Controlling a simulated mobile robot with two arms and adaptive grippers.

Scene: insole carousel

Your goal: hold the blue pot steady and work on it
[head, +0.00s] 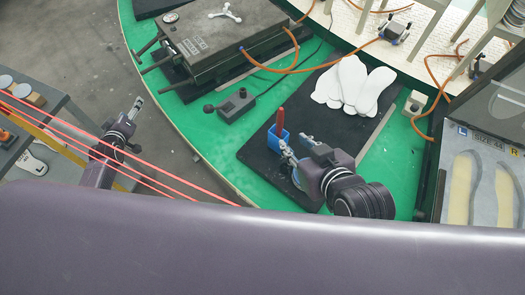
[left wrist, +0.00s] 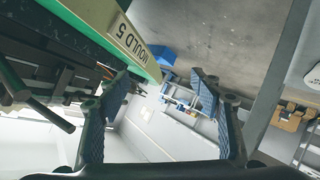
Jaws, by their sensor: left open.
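The blue pot (head: 273,145) stands on a black mat (head: 258,165) in the head view, with a red-handled tool (head: 280,119) upright in it. My right gripper (head: 297,145) is just right of the pot, its fingers spread apart. One finger overlaps the pot's lower right side in the picture; I cannot tell whether it touches. My left gripper (head: 137,108) is open and empty, out over the floor left of the green table, well away from the pot. Its spread fingers also show in the left wrist view (left wrist: 163,95), with no pot between them.
White insoles (head: 352,85) lie on the mat behind the pot. A dark machine (head: 225,45) and a small black box (head: 236,105) stand behind-left on the green table (head: 215,140). An insole mould (head: 480,185) is at right. Red lines cross near my left arm.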

